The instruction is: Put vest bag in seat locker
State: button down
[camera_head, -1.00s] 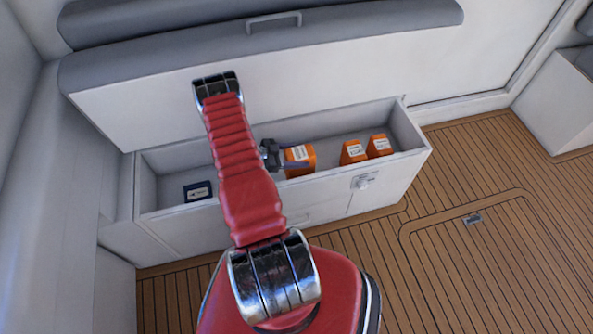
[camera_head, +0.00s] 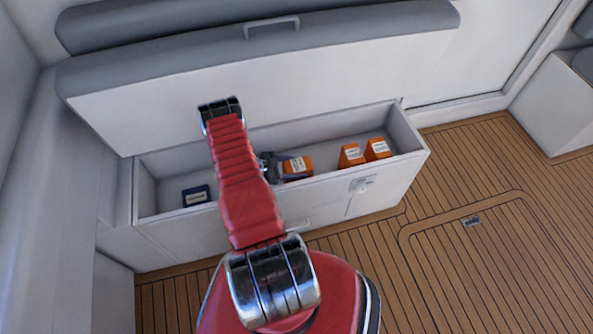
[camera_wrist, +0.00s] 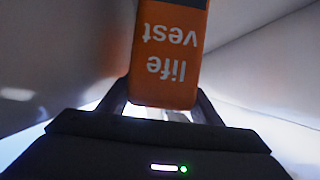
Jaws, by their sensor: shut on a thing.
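An orange vest bag (camera_head: 297,167) with a white label is at the locker's middle, between the fingers of my gripper (camera_head: 284,167). In the wrist view the vest bag (camera_wrist: 168,60) shows upside-down "life vest" lettering, and my gripper (camera_wrist: 162,112) is shut on it from both sides. The seat locker (camera_head: 372,187) is open, with its cushioned lid raised behind. The held bag appears down inside the opening, below the rim level. Whether it touches the locker floor I cannot tell. My red arm hides part of the locker's middle left.
Two more orange bags (camera_head: 351,155) (camera_head: 377,149) stand at the locker's right end. A dark blue box (camera_head: 196,195) with a pale label lies at its left end. The raised seat lid (camera_head: 270,75) stands behind the opening. Teak floor (camera_head: 480,255) at right is clear.

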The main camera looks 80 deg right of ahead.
jog(key=shift+f, duration=0.75)
jog(key=c, duration=0.6)
grip_release()
jog(key=shift+w+a+r, duration=0.1)
jog(key=shift+w+r, duration=0.05)
jog(key=shift+r, duration=0.05)
jog(key=v, duration=1.1)
jog(key=shift+w+a+r, duration=0.1)
jog(key=shift+w, duration=0.25)
jog(key=shift+w, duration=0.1)
